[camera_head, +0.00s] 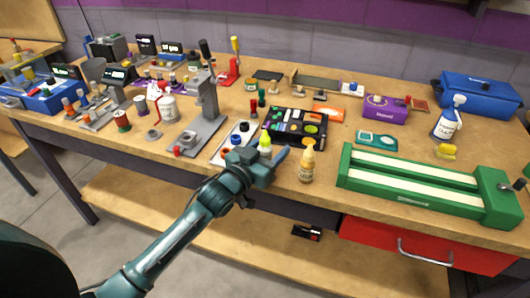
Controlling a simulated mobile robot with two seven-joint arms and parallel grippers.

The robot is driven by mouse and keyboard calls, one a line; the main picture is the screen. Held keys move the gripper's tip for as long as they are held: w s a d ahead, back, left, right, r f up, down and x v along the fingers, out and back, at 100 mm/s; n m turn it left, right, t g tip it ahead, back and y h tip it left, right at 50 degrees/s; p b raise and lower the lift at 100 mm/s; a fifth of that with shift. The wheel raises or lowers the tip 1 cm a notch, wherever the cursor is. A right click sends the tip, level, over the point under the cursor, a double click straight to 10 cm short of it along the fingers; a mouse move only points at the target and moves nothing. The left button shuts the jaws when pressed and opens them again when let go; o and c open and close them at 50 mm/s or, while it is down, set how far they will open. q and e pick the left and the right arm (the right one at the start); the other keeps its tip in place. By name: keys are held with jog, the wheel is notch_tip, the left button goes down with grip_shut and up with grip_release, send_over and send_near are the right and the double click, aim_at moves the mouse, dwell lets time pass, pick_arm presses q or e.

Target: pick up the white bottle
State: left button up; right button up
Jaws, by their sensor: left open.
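A white bottle (168,108) with a red-marked label and a red part beside its top stands upright on the left half of the workbench. My left gripper (272,154) is open near the front edge, well to the right of that bottle and apart from it. A small bottle with a yellow-green cap (265,144) stands just behind the gripper, its lower part hidden. A bottle with an orange-yellow top and pale label (306,166) stands just right of the gripper. A white and blue spray bottle (446,124) stands at the right. My right gripper is out of view.
A grey press stand (207,105) stands between the white bottle and my gripper. A black tray of small parts (296,127) lies behind the gripper. A long green slotted fixture (415,183) fills the front right. A blue toolbox (480,97) stands at the back right.

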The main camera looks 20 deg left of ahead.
pick_arm(q)
jog(key=shift+c, duration=0.6)
jog(key=c, duration=1)
jog(key=shift+o, duration=0.2)
